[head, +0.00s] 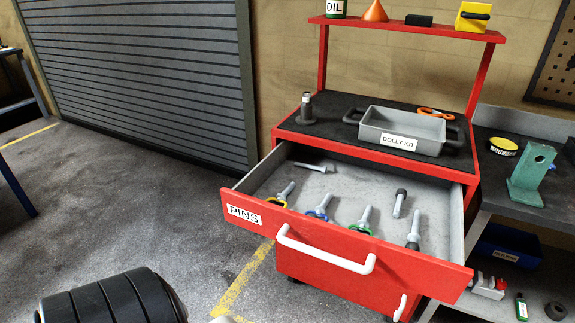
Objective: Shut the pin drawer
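The pin drawer (305,238) is the red upper drawer of a red trolley, with a "PINS" label at its left end and a white bar handle (324,252). It is pulled far out, and its grey interior is visible. Several metal pins lie in it, some with coloured rings, such as a blue-ringed pin (320,210) and a green-ringed pin (364,218). Neither of my grippers shows in the head view. Nothing touches the handle.
A grey "DOLLY KIT" tray (367,124) and a dark bottle-shaped piece (307,108) stand on the black trolley top. A lower red drawer (345,286) looks closed. A grey bench (520,212) stands at the right. Open floor (150,195) lies left of the trolley.

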